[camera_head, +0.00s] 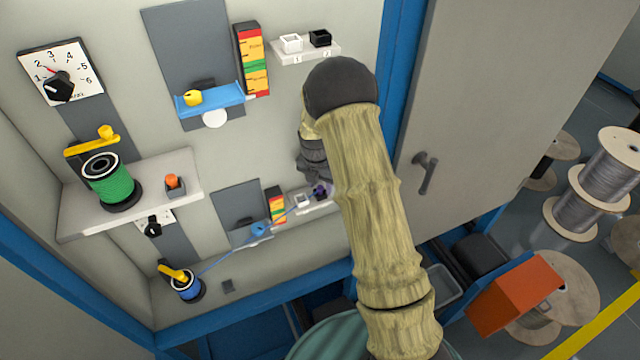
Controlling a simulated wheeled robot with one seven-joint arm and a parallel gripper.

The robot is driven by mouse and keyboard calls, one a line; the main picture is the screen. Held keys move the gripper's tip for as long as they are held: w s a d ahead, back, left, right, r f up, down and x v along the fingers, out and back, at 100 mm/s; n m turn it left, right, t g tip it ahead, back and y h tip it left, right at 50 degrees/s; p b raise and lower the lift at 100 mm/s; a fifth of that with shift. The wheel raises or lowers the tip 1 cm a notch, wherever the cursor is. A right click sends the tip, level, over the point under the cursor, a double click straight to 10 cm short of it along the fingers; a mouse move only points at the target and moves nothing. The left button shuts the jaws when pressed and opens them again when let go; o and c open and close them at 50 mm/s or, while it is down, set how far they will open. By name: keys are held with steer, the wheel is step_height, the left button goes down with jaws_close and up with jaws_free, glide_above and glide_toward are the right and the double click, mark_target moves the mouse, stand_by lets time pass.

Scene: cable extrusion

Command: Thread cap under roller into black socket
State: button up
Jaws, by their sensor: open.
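A blue spool (186,284) with a yellow crank stands at the lower station. Its thin blue cable (225,252) runs up and right past a small blue roller block (258,229) toward the lower sockets. The lower white socket (302,200) shows beside a dark purplish shape (321,191), where the black socket and the cable's cap cannot be told apart. My gripper (318,178) is open, just above that spot, small and partly hidden by my arm. Whether the cable passes under the roller is too small to tell.
Above are a green spool (108,183) on a shelf, an orange cap (173,183) in a holder, a blue tray (210,99), and upper white (291,42) and black (320,37) sockets. A cabinet door (490,100) stands at right.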

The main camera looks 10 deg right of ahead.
step_height(320, 180, up, 12)
steer(key=s+b, duration=0.1)
steer(key=b, duration=0.2)
steer(key=shift+a+f, duration=0.2)
steer(key=shift+a, duration=0.25)
steer(key=shift+o, duration=0.3)
steer(key=o, duration=1)
steer(key=shift+r, duration=0.15)
